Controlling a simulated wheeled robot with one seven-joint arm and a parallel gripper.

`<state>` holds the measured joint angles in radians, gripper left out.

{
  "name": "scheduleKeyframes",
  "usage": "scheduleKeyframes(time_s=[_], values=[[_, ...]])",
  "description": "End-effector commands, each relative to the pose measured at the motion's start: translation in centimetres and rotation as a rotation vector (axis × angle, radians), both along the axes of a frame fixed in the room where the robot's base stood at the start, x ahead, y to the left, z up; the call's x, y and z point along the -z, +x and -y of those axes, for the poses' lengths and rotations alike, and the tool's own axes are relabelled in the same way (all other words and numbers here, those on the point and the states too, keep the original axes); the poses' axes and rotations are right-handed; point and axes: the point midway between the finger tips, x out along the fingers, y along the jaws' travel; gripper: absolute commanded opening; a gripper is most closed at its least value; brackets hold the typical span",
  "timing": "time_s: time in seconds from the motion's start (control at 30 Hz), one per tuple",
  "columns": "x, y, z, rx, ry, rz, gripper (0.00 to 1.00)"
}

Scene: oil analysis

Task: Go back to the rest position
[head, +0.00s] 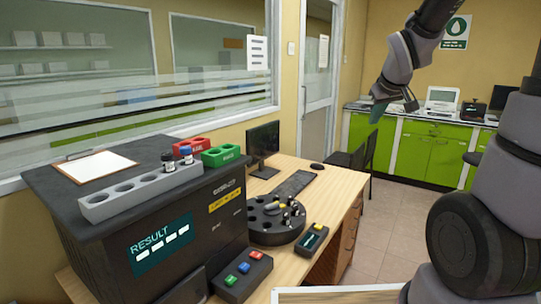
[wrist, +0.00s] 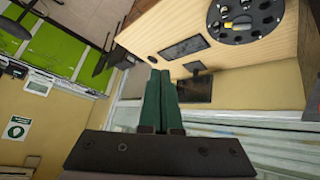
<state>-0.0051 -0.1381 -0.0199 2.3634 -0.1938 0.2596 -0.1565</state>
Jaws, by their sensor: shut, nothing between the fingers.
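My gripper (head: 394,108) hangs in the air at the upper right of the head view, in front of the green cabinets and well above the floor. In the wrist view its two green fingers (wrist: 160,100) are together with nothing between them. My arm reaches in from the right side of the head view. The gripper touches nothing.
A wooden desk (head: 343,187) holds a monitor (head: 263,141), a keyboard (head: 294,183) and a round black carousel (head: 272,236) with several vials. A dark analyzer (head: 215,225) carries a grey rack (head: 135,195). Green cabinets (head: 425,150) stand behind. The air around the gripper is clear.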

Motion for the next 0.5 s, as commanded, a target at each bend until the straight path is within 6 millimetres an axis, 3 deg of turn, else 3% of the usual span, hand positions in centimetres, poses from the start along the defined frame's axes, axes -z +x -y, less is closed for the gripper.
scheduleKeyframes(time_s=[0.03, 0.2, 0.4, 0.5], values=[[-1.8, -2.1, -0.1, 0.049, 0.047, 0.005, 0.00], [-5.2, -9.2, -1.4, 0.202, 0.228, -0.026, 0.00], [-7.2, -16.6, -3.5, 0.318, 0.424, -0.073, 0.00], [-7.5, -18.9, -4.4, 0.349, 0.487, -0.093, 0.00]])
